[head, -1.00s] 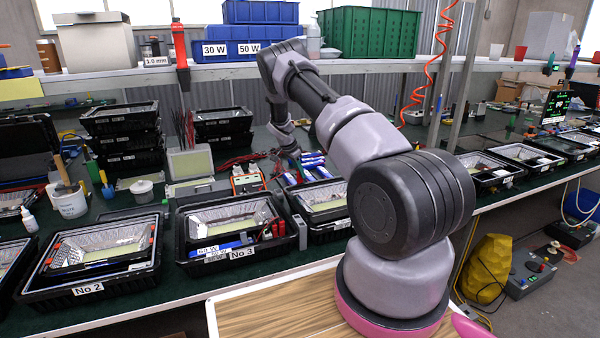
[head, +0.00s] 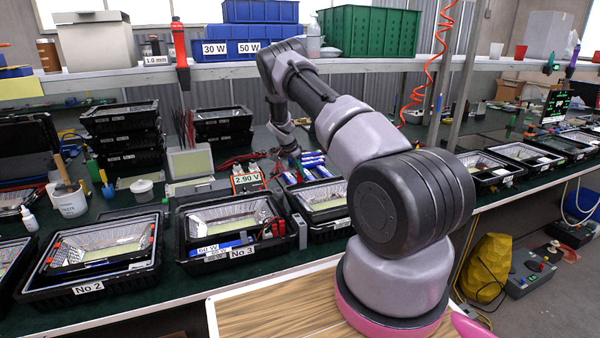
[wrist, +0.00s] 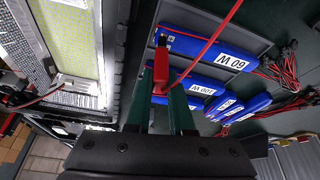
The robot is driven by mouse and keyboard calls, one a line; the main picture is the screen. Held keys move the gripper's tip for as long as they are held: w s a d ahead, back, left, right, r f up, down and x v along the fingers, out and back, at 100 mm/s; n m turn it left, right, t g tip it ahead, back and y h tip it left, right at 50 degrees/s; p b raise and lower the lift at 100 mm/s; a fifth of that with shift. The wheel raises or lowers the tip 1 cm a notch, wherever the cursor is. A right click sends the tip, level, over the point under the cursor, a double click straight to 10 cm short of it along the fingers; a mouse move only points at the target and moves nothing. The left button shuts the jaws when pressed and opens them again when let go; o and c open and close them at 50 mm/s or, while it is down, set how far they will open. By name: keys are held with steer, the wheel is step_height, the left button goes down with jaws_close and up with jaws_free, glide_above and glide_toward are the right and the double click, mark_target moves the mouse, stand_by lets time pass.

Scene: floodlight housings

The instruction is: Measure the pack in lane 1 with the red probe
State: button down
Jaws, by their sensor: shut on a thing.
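My gripper (wrist: 161,95), with green fingers, is shut on the red probe (wrist: 160,66), whose red lead runs off past the packs. The probe's tip is at the end of the nearest blue pack (wrist: 200,43), labelled 60 W; contact looks likely but is too small to confirm. No lane number is readable. In the head view the packs (head: 314,161) lie behind the housings, with my gripper (head: 292,160) at their left end. The orange meter (head: 247,183) reads 2.90 V.
An open housing (wrist: 68,50) with a reflector and yellowish panel is close on the left in the wrist view. Black trays marked No 2 (head: 88,289) and No 3 (head: 241,253) line the bench front. Red leads (wrist: 285,75) lie beyond the packs.

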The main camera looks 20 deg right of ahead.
stand_by(0.3)
steer(key=shift+r, duration=3.45)
